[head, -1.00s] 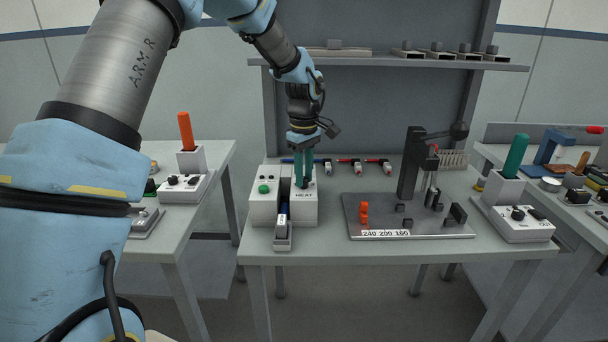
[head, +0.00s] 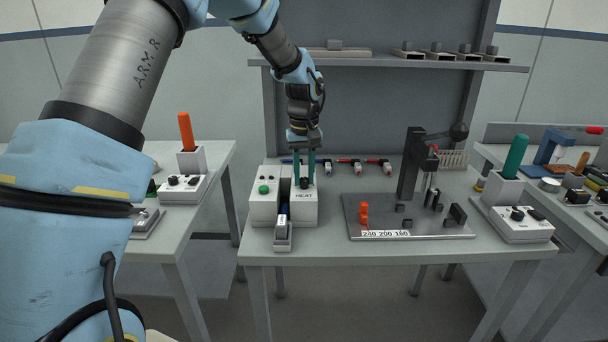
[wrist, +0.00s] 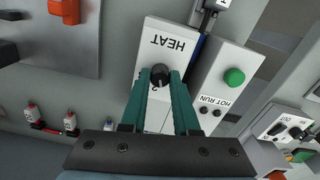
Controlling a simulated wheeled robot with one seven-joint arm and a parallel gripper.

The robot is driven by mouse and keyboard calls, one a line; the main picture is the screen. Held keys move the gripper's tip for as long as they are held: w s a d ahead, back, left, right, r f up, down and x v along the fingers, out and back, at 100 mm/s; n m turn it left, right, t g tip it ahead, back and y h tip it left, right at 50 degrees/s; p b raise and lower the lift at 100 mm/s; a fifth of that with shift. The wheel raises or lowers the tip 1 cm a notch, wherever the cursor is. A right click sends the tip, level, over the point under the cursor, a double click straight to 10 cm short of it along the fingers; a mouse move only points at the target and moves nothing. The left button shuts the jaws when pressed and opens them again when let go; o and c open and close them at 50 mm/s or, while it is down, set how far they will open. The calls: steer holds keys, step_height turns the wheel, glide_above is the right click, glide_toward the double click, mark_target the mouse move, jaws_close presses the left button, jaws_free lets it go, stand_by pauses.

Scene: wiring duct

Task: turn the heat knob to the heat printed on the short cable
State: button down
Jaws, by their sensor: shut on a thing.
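The heat knob (wrist: 159,76) is a round black knob on the white box marked HEAT (wrist: 157,37). My gripper (wrist: 160,80) points down with its two green fingers closed around the knob. In the head view my gripper (head: 304,182) stands over the right part of the white box (head: 303,212). A small light mark shows on the knob near the fingers; its setting is too small to read. Several short cables with coloured ends, one a red cable (head: 349,162), lie behind the box. Any print on them is too small to read.
A green button (head: 264,189) and HOT RUN lamps (wrist: 209,110) are on the box's left part, across a slot. A dark plate (head: 410,228) with a press and a strip reading 240 200 160 (head: 384,233) stands to the right.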

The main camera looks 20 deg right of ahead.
steer(key=m, duration=0.4)
steer(key=shift+m, duration=0.3)
steer(key=m+p, duration=0.1)
steer(key=m, duration=0.2)
steer(key=shift+m, duration=0.3)
steer(key=m+p, duration=0.1)
steer(key=m, duration=0.3)
steer(key=shift+m+p, duration=0.3)
steer(key=shift+m, duration=1.9)
steer(key=c, duration=0.7)
jaws_free()
steer(key=shift+o, duration=0.2)
